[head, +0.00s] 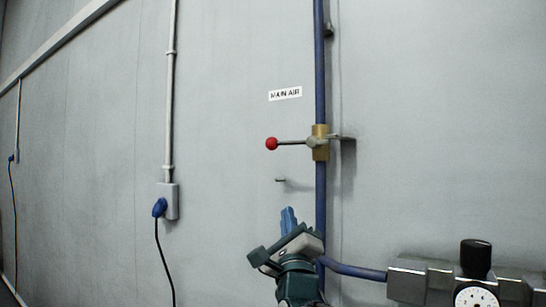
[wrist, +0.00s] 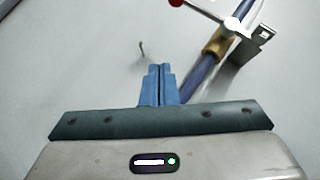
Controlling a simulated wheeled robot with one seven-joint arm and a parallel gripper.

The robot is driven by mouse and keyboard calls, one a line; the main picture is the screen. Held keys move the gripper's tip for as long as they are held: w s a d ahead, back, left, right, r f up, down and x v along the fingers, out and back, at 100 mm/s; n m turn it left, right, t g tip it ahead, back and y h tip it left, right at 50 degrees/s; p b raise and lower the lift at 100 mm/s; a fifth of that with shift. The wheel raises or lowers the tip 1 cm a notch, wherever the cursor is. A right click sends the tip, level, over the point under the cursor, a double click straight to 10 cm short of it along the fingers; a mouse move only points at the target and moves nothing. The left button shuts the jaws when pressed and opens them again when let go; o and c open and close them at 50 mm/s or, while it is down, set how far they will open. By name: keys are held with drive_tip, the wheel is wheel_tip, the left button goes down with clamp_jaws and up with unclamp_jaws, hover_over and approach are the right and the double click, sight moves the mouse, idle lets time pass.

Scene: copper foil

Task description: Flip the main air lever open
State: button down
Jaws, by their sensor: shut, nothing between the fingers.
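The main air lever (head: 292,142) is a thin metal rod with a red ball knob (head: 271,144) at its left end. It lies about level, crosswise to the blue pipe, and meets a brass valve body (head: 320,143) on that pipe. A "MAIN AIR" label (head: 285,93) is on the wall above. My gripper (head: 288,218) is below the lever, its blue fingers pointing up, shut and empty, apart from the lever. In the wrist view the shut fingers (wrist: 160,84) are in the middle, with the knob (wrist: 176,3) cut off at the top edge and the brass valve (wrist: 217,42) at upper right.
A small peg (head: 281,180) sticks out of the wall between my gripper and the lever. The blue vertical pipe (head: 320,80) runs just right of my gripper. A regulator with a black knob (head: 475,258) and gauge is at lower right. A plugged socket (head: 170,201) is at left.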

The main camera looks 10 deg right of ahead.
sight(299, 142)
drive_tip(key=shift+s+d+r+m+t+h, duration=0.1)
drive_tip(key=shift+r+m+t+h, duration=0.15)
drive_tip(key=shift+r+m, duration=0.25)
drive_tip(key=shift+s+d+r+m+t+h, duration=0.15)
drive_tip(key=shift+r+m+h, duration=0.15)
drive_tip(key=shift+r, duration=0.4)
drive_tip(key=shift+w, duration=0.1)
drive_tip(key=a+r+p+x, duration=0.1)
drive_tip(key=p+x, duration=0.5)
drive_tip(key=x, duration=0.6)
drive_tip(key=shift+a+r+p, duration=0.35)
drive_tip(key=shift+a+r, duration=0.05)
drive_tip(key=shift+a, duration=0.25)
